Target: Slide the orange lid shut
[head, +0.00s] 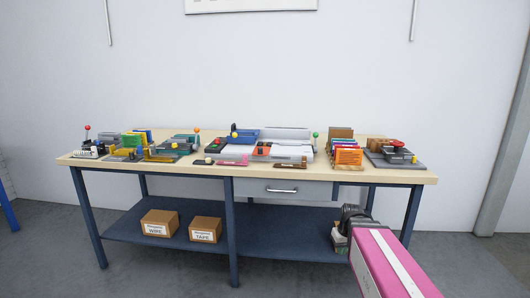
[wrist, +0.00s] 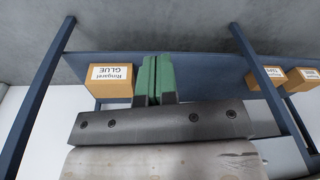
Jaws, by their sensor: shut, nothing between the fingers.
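A small flat orange piece (head: 263,151), which may be the orange lid, sits among the fixtures in the middle of the workbench in the head view. It is too small to tell whether it is open or shut. My gripper (head: 339,242) is low in front of the bench, below the tabletop and well away from that piece. In the wrist view my gripper (wrist: 158,82) has its green fingers together with nothing between them. No lid shows in the wrist view.
The workbench (head: 120,164) holds several fixtures in a row, with upright orange panels (head: 348,157) right of the middle. A drawer (head: 285,189) is under the top. Cartons (head: 160,223) stand on the blue lower shelf (head: 265,237). A GLUE carton (wrist: 110,82) is near my fingers in the wrist view.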

